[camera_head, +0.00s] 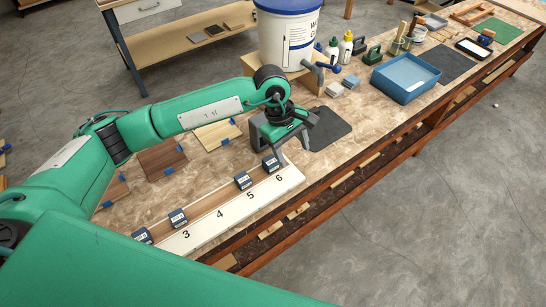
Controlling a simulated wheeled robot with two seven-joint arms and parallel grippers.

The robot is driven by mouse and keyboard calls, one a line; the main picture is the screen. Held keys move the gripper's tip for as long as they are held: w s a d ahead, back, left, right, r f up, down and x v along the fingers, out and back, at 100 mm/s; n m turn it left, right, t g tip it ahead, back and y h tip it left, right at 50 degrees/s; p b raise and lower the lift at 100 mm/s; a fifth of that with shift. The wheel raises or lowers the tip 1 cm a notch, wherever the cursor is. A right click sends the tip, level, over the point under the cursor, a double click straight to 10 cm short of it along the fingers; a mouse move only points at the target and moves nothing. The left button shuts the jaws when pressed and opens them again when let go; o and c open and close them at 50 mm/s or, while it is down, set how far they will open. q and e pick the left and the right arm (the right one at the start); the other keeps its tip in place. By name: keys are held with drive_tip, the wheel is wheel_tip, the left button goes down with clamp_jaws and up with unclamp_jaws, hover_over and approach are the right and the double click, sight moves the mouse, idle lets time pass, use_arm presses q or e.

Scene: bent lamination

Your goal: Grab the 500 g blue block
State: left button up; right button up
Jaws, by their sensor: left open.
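Several small dark blue blocks with white labels stand in a row along a pale board (205,238) with printed numbers; 3 to 6 are readable. One blue block (270,164) is at the far end near the 6, another blue block (243,180) near the 5. Nearer me are a blue block (179,217) by the 3 and a blue block (142,235) partly hidden by my body. The label weights are too small to read, so I cannot tell which is 500 g. My left gripper (272,153) is open, pointing down close above the farthest block. My right gripper is out of view.
A large white bucket (287,40) on a wooden stand is close behind my left wrist. A dark mat (328,130) and a blue tray (405,78) lie to the right. Wood samples (162,158) lie behind the board. The bench's front edge runs close to the board.

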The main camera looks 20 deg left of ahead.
use_arm(q)
drive_tip(key=w+a+y, duration=0.3)
drive_tip(key=w+a, duration=0.1)
drive_tip(key=a, duration=0.3)
drive_tip(key=p, duration=0.3)
hover_over(271, 160)
drive_tip(key=shift+m+t+y, duration=0.3)
drive_tip(key=f, duration=0.7)
drive_tip(key=shift+s+f, duration=0.2)
wheel_tip(271, 160, down, 4)
drive_tip(key=p, duration=0.2)
drive_tip(key=shift+f+p, duration=0.15)
drive_tip(key=shift+p, duration=0.15)
drive_tip(key=shift+w+f, duration=0.1)
drive_tip(key=shift+f, duration=0.4)
clamp_jaws()
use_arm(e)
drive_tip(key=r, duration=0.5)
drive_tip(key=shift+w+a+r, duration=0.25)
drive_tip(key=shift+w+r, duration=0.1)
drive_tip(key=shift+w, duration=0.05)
